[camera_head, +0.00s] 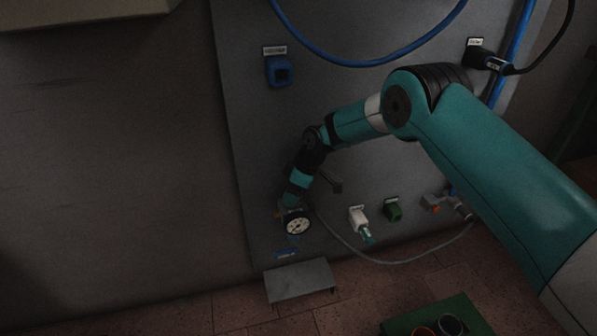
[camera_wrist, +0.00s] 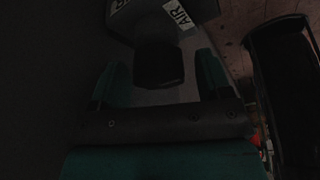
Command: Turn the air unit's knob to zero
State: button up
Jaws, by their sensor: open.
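In the wrist view the air unit's dark knob (camera_wrist: 158,67) sits between the two green fingers of my gripper (camera_wrist: 158,63). The fingers are open, one on each side of the knob; I cannot tell if either touches it. The air unit's dark body (camera_wrist: 185,8) with white AIR labels lies beyond the knob. No zero mark shows in this dim view. In the head view my gripper (camera_head: 292,203) is at the panel, just above the air unit's round white gauge (camera_head: 297,226). The knob is hidden there by my gripper.
A metal shelf (camera_head: 300,280) juts out below the gauge. A white connector (camera_head: 359,220), a green connector (camera_head: 393,210) and an orange-marked fitting (camera_head: 431,203) are to the right. A blue socket (camera_head: 279,71) is above. A grey cable loops low. A green crate (camera_head: 475,318) stands on the floor.

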jog(key=m+t, duration=0.1)
jog(key=m, duration=0.2)
jog(key=shift+m+t, duration=0.3)
jog(key=m+h, duration=0.1)
jog(key=m, duration=0.2)
jog(key=shift+f+t+b, duration=0.1)
jog(key=shift+t+b, duration=0.3)
jog(key=m+h+b, duration=0.1)
jog(key=m, duration=0.2)
jog(key=m+t+h+b, duration=0.1)
jog(key=m+b, duration=0.1)
jog(key=m, duration=0.1)
jog(key=shift+a+f+b, duration=0.1)
jog(key=shift+f+b, duration=0.1)
jog(key=shift+b, duration=0.1)
jog(key=s+d+r+p, duration=0.1)
jog(key=s+r+p, duration=0.3)
jog(key=r, duration=0.6)
jog(key=s+d+r+p, duration=0.2)
jog(key=s+r+p, duration=0.2)
jog(key=r, duration=0.6)
jog(key=s+d+r+g+p, duration=0.1)
jog(key=s+r+p, duration=0.4)
jog(key=r, duration=0.5)
jog(key=shift+s+d+r+y, duration=0.25)
jog(key=shift+s+d+y, duration=0.05)
jog(key=shift+s+d, duration=0.1)
